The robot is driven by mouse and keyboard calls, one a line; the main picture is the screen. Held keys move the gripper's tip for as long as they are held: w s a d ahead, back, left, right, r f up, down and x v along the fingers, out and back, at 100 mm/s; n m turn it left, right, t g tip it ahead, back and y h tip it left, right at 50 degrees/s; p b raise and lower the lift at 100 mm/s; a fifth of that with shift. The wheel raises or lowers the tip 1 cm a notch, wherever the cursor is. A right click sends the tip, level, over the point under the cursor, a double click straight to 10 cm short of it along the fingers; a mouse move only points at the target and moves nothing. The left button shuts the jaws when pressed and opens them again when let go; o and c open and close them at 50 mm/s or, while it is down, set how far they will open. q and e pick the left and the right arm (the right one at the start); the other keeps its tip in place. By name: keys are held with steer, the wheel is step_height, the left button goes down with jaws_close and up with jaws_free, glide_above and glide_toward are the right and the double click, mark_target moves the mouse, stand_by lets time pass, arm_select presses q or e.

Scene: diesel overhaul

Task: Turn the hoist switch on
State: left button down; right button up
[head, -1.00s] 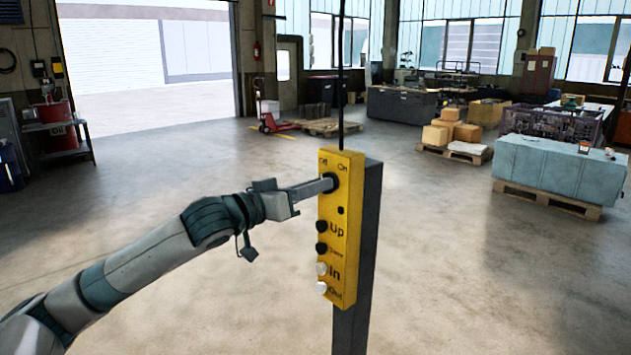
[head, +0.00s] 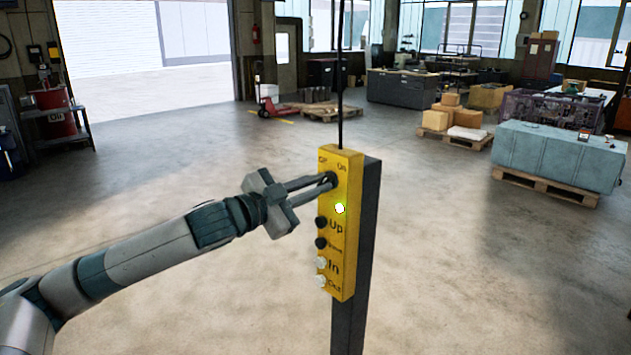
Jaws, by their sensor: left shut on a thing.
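The yellow hoist control box (head: 343,270) hangs upright against a dark grey post (head: 362,290) in the middle of the head view. Near its top is the black rotary hoist switch (head: 333,178), below the Off and On labels and partly hidden by my fingertips. My left gripper (head: 328,181) reaches in from the left and is shut on the switch. Black Up and Down buttons and white In and Out buttons sit lower on the box. My right gripper is not in view.
A black cable (head: 341,80) rises from the box. The floor around the post is clear. Farther back are a pallet with boxes (head: 450,122), a light blue block on a pallet (head: 555,160), a red pallet jack (head: 270,105) and an oil drum (head: 55,113) at left.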

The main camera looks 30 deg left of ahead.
arm_select(q)
steer(key=shift+m, duration=0.6)
steer(key=c, duration=1.8)
jaws_free()
steer(key=shift+o, duration=0.2)
steer(key=shift+s, duration=0.1)
